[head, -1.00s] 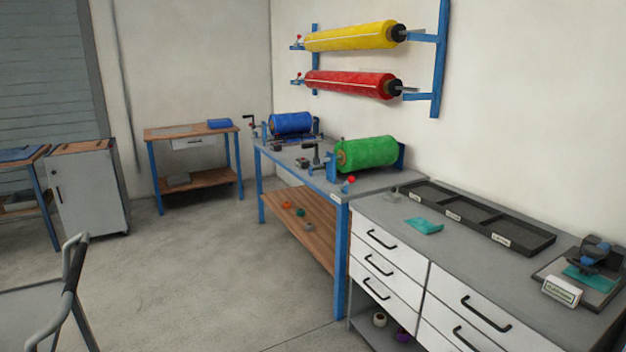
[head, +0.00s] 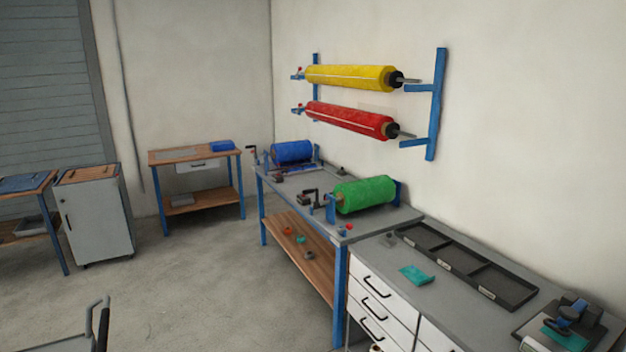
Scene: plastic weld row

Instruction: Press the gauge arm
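A dark device with a raised arm and blue parts (head: 572,311) stands on a dark base plate at the far right of the drawer bench; it looks like the gauge, though no label on it is readable now. A teal sheet (head: 562,338) lies at its base. I cannot tell whether the arm touches the sheet. The lower part of the device's plate is cut off by the picture's bottom edge. Neither of my grippers is in view.
The drawer bench (head: 455,300) carries a black divided tray (head: 512,290) and a loose teal piece (head: 416,275). A blue-legged table with green (head: 365,194) and blue rolls (head: 292,152) adjoins it. A cart handle (head: 102,318) is at bottom left. The middle floor (head: 205,270) is clear.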

